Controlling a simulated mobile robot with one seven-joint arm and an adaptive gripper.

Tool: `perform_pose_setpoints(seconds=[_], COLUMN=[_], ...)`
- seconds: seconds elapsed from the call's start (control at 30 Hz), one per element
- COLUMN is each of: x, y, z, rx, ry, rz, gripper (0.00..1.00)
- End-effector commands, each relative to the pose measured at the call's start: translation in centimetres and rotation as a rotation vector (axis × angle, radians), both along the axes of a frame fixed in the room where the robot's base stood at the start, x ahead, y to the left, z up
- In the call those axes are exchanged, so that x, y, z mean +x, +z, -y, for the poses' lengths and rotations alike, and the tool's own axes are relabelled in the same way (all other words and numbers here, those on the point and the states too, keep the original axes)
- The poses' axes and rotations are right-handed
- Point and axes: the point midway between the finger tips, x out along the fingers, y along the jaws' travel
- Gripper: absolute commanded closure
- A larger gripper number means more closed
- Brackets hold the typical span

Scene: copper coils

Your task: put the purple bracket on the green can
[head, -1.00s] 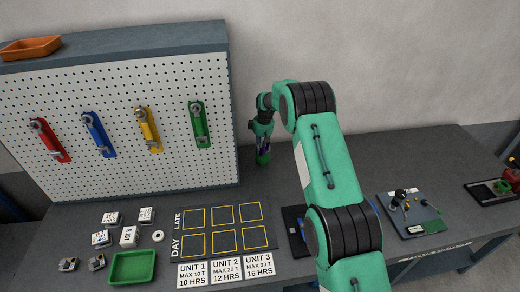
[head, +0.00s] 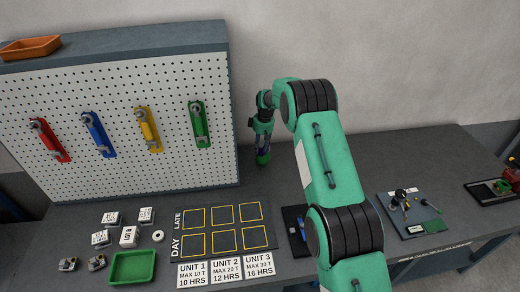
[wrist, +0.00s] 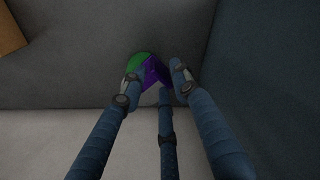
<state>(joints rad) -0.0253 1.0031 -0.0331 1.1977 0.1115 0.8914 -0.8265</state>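The purple bracket (wrist: 153,72) shows between and just beyond my fingertips in the wrist view. It lies against the top of the green can (wrist: 137,62), which shows behind it. In the head view the small purple bracket (head: 263,147) sits at the top of the green can (head: 263,158), which stands on the bench by the wall. My gripper (wrist: 157,82) has its fingers spread around the bracket, with a small gap at the right finger. In the head view my gripper (head: 262,138) is just above the can, pointing down. Exact finger contact is hard to see.
The pegboard (head: 170,165) with coloured wrenches stands close left of my gripper. A black tray (head: 294,222) lies partly behind my arm. The marked board (head: 262,238) and green tray (head: 133,266) are nearer the front. The wall is close behind.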

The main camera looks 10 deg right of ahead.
Motion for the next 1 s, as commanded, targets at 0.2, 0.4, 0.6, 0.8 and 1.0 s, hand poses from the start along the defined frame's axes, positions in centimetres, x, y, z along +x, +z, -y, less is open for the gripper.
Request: perform_pose_setpoints(seconds=[0.2,0.4,0.6,0.8,1.0], x=[-0.2,-0.5,-0.7,-0.8,-0.9], y=[3.3,6.6,9.3,10.6,10.8], z=[0.3,0.6,0.8,0.9,1.0], rx=[0.000,0.000,0.000,-0.001,0.000], ry=[0.000,0.000,0.000,0.000,0.000], rz=[0.004,0.003,0.001,0.002,0.001], gripper=[0.70,0.70,0.70,0.70,0.70])
